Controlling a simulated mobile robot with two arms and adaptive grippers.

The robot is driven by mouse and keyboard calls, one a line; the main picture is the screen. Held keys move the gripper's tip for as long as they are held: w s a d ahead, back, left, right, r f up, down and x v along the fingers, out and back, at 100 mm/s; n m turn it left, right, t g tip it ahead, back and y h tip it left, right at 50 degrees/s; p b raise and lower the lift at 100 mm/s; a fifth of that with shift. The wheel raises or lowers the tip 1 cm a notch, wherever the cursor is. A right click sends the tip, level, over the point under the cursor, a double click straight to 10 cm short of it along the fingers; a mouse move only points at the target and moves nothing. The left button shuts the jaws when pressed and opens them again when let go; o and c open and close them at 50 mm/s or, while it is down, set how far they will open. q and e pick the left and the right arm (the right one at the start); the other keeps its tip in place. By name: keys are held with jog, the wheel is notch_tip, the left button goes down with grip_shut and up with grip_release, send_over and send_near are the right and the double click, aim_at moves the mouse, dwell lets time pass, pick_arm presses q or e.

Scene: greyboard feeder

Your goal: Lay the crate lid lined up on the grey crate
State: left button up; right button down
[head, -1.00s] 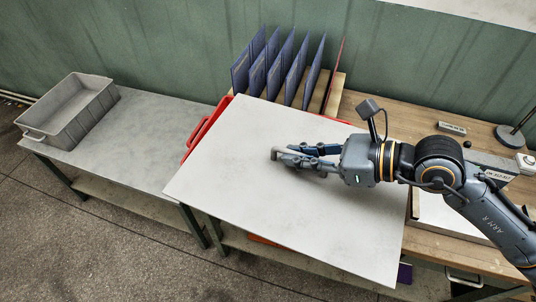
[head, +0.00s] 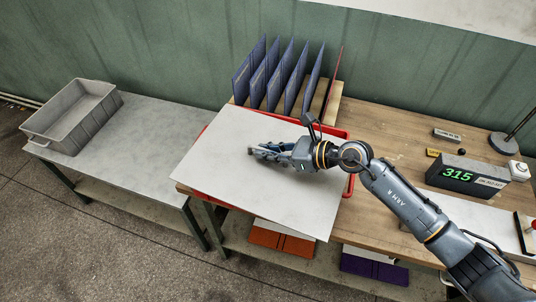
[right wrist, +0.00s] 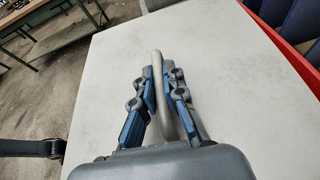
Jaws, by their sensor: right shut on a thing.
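The crate lid is a large flat pale board (head: 215,185) with a grey bar handle (right wrist: 162,75). My right gripper (head: 258,152) is shut on this handle, and the bar rises between the blue-padded fingers in the right wrist view (right wrist: 160,88). The lid lies about level over the wooden bench's left part and covers most of a red tray. Whether it touches the tray cannot be told. The grey crate (head: 85,131), open and empty-looking, stands upright on the grey table at the left, well apart from the lid. My left gripper is not in view.
The grey table (head: 150,135) is bare to the right of the crate. The red tray (head: 352,150) shows around the lid's edges. Blue upright boards (head: 272,75) stand in a rack behind it. A display reading 315 (head: 465,175) and a lamp (head: 505,143) are at the right.

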jog(key=shift+f, duration=0.9)
jog(key=shift+f, duration=0.15)
jog(key=c, duration=1.4)
grip_release()
jog(key=shift+s, duration=0.1)
